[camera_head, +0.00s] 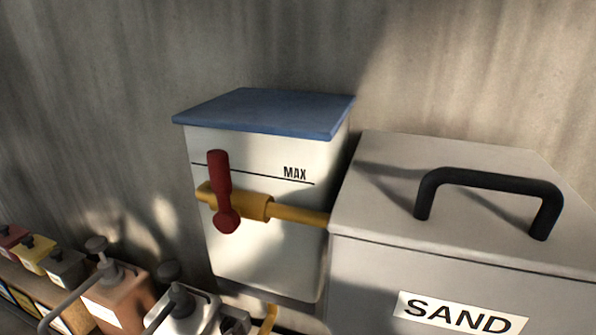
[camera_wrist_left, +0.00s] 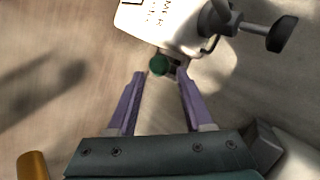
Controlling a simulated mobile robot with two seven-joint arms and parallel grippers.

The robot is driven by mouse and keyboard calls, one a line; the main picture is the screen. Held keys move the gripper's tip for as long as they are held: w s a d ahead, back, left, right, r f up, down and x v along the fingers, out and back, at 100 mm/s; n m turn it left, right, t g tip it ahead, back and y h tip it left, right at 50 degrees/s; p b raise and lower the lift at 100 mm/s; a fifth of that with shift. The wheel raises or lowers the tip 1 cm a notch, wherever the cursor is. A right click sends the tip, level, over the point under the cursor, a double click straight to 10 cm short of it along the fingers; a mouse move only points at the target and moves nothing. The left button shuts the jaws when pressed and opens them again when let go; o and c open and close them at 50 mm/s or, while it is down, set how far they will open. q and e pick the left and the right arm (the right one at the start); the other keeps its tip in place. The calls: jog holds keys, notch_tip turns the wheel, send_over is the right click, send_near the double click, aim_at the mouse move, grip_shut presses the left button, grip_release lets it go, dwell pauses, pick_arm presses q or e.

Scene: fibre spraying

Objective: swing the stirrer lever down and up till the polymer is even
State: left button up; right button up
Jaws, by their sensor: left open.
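A red lever (camera_head: 222,190) is mounted on a yellow pipe (camera_head: 285,213) in front of a white tank (camera_head: 265,250) with a blue lid and a MAX line. The lever's shaft points up and its round end sits at the bottom. No label marks it as the stirrer, and the polymer is not visible. My left gripper (camera_wrist_left: 160,73) shows only in the left wrist view, its purple fingers apart. A small green round part (camera_wrist_left: 159,66) lies around its fingertips, under a white lettered body (camera_wrist_left: 165,22); I cannot tell whether they touch. My right gripper is out of view.
A grey SAND bin (camera_head: 445,255) with a black handle (camera_head: 487,177) stands right of the tank. Several pump-topped containers, one brown (camera_head: 118,295), crowd the lower left. A black knob (camera_wrist_left: 281,34) juts out at the wrist view's upper right.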

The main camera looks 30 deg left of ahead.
pick_arm(q)
jog(key=shift+p+v, duration=1.3)
jog(key=shift+v, duration=1)
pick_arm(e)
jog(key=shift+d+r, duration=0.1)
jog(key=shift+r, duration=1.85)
pick_arm(q)
jog(key=shift+a, duration=0.1)
